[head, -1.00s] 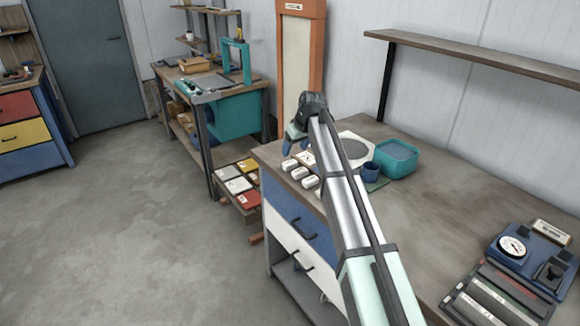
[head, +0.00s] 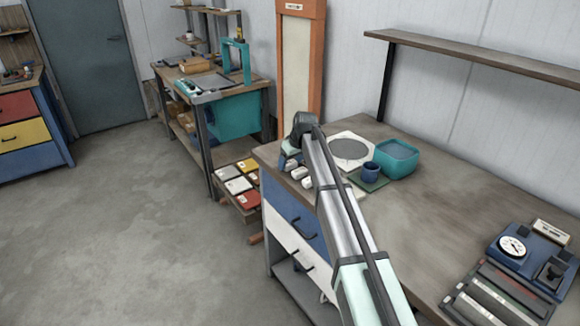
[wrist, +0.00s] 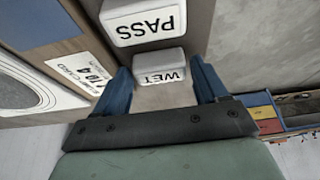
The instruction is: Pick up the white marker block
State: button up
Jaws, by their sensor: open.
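White marker blocks stand in a row near the table's left edge in the head view. In the wrist view, a white block (wrist: 158,65) marked "WET" lies between the fingertips of my gripper (wrist: 161,74). The blue fingers are apart, one on each side of it, with a small gap visible. A second white block (wrist: 145,20) marked "PASS" sits just beyond it. In the head view my gripper is low over the far end of the row, partly hidden by my wrist. The nearer white blocks (head: 300,173) (head: 308,182) show beside my arm.
A white plate with a grey disc (head: 350,148), a blue cup (head: 370,171) on a green mat and a teal bin (head: 397,158) stand right of the blocks. A gauge box (head: 513,246) is at the table's right. The table's middle is clear.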

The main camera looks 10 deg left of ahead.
jog(key=shift+c, duration=0.4)
jog(key=c, duration=0.7)
jog(key=shift+c, duration=0.2)
jog(key=shift+r, duration=0.15)
